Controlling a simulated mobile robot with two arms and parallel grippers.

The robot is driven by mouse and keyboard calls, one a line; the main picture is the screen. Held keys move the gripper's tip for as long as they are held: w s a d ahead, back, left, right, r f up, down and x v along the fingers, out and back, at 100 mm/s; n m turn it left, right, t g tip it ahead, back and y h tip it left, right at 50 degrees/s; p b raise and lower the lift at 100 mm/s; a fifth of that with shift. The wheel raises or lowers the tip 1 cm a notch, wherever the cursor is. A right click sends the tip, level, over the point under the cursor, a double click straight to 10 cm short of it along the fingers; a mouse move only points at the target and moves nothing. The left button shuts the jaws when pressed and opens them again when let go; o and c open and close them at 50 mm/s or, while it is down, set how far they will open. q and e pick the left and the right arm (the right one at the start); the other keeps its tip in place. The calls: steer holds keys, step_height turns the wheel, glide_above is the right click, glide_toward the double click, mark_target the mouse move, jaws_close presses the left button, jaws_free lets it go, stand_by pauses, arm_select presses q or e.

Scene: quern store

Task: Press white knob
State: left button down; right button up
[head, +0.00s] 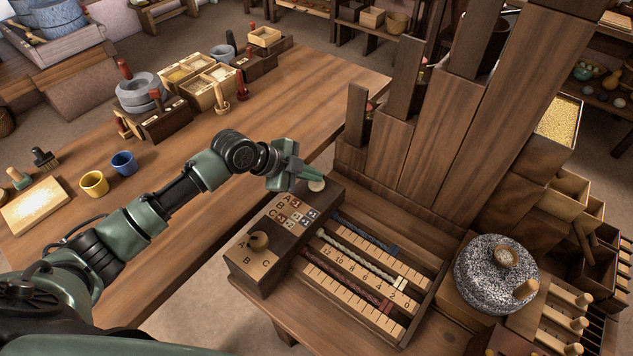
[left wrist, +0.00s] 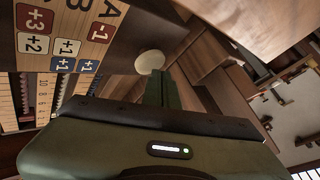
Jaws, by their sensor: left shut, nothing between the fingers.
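The white knob (head: 316,185) is a small pale round button at the far end of the wooden control box (head: 262,272). It also shows in the left wrist view (left wrist: 150,62), just beyond my fingertips. My left gripper (head: 308,175) is shut and empty, its green fingers pointing at the knob from just above and behind. In the left wrist view the closed fingers (left wrist: 160,80) end at the knob's lower edge and cover a little of it. I cannot tell whether they touch it. My right gripper is in no view.
Tall wooden chutes (head: 440,130) rise behind. Yellow (head: 94,183) and blue cups (head: 123,163) stand left.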

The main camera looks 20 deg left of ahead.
mark_target(314, 184)
arm_select(q)
steer(key=shift+s+a+f+b, duration=0.15)
steer(key=shift+f+b, duration=0.25)
steer(key=shift+f, duration=0.2)
steer(key=shift+a+f+b, duration=0.1)
steer(key=shift+f+b, duration=0.25)
steer(key=shift+f, duration=0.25)
stand_by(0.5)
steer(key=shift+r, duration=0.1)
steer(key=shift+d+r+p, duration=0.25)
steer(key=shift+r+p, duration=0.5)
steer(key=shift+w+d+r+p, duration=0.15)
steer(key=shift+w+r+p, duration=0.05)
steer(key=shift+r+p, duration=0.35)
steer(key=shift+r, duration=0.25)
step_height(314, 184, up, 5)
steer(key=p, duration=0.4)
